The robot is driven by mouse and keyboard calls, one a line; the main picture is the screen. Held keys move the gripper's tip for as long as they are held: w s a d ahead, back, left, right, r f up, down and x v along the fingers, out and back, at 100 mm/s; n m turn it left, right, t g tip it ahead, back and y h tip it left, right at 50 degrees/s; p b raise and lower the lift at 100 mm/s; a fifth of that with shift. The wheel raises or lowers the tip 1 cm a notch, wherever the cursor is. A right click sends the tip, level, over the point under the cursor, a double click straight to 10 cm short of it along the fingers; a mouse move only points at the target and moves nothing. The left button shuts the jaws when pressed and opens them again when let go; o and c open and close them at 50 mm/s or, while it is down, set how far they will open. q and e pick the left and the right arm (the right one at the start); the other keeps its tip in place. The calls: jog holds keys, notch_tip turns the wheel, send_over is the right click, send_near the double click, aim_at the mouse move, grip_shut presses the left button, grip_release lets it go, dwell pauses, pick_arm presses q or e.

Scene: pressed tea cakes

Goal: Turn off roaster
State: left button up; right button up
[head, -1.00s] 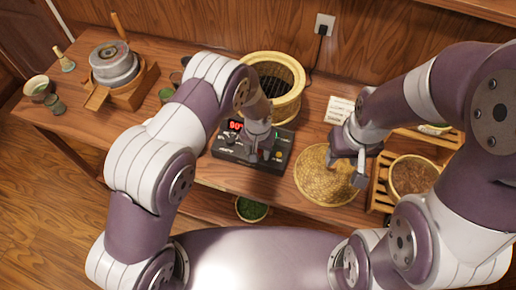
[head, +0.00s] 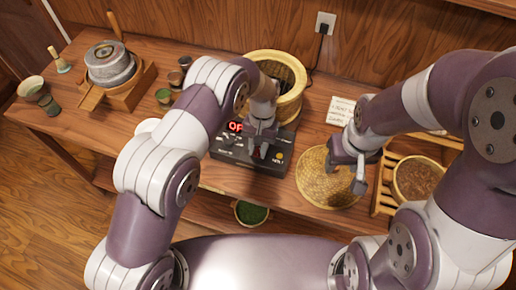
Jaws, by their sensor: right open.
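The roaster is a round, cream-yellow ribbed pot (head: 290,106) with a dark inside, standing behind a black control box (head: 225,150). The red display (head: 235,127) on the box shows "OF", with any further characters hidden by my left arm. My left gripper (head: 260,152) points down over the middle of the control box, at its knobs. I cannot tell whether its fingers are apart or whether they touch a knob. My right gripper (head: 358,180) is open and empty above the right part of a round woven tray (head: 318,180).
A stone mill (head: 111,64) on a wooden base and small cups stand at the left. A wooden rack with a bowl of brown leaves (head: 418,180) is at the right. A paper card (head: 340,110) lies behind the tray. A wall socket (head: 325,22) holds a plug.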

pick_arm(q)
jog(key=o, duration=0.4)
jog(key=shift+r, duration=0.1)
jog(key=shift+w+r+b, duration=0.1)
jog(key=shift+r+b, duration=0.25)
jog(key=shift+r, duration=0.05)
notch_tip(320, 180, up, 4)
jog(key=shift+d+r+p, duration=0.1)
jog(key=shift+p, duration=0.6)
jog(key=s+d+r+p, duration=0.1)
jog(key=s+d+r, duration=0.1)
jog(key=d, duration=0.1)
jog(key=s+d+r+p, duration=0.2)
jog(key=d, duration=0.1)
jog(key=s+d+r+p, duration=0.1)
jog(key=s+d+r, duration=0.1)
jog(key=d, duration=0.1)
jog(key=shift+d, duration=0.4)
